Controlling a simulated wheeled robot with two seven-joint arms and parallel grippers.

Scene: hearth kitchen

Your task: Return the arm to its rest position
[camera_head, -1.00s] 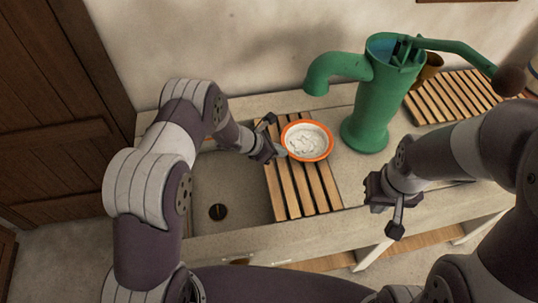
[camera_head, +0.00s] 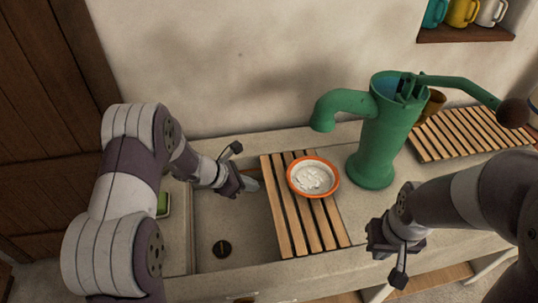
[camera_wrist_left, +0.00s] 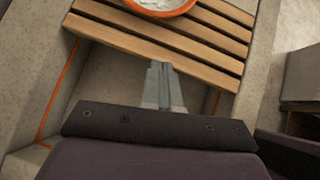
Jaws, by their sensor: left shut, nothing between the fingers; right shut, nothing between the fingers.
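My left gripper (camera_head: 250,184) is shut and empty above the sink basin, just left of the wooden slatted rack. It also shows in the left wrist view (camera_wrist_left: 163,72), its closed fingers pointing toward the rack. My right gripper (camera_head: 384,252) is shut and empty near the counter's front edge, right of the rack. An orange-rimmed bowl (camera_head: 313,178) with white contents sits on the rack, apart from both grippers. The bowl's near rim shows at the top of the left wrist view (camera_wrist_left: 160,10).
The slatted rack (camera_head: 291,222) lies across the right part of the sink (camera_head: 222,215). A green hand pump (camera_head: 375,140) stands behind right. A second slatted rack (camera_head: 470,130) lies farther right. Several mugs stand in a wall niche (camera_head: 465,36). A green item (camera_head: 162,204) lies left of the sink.

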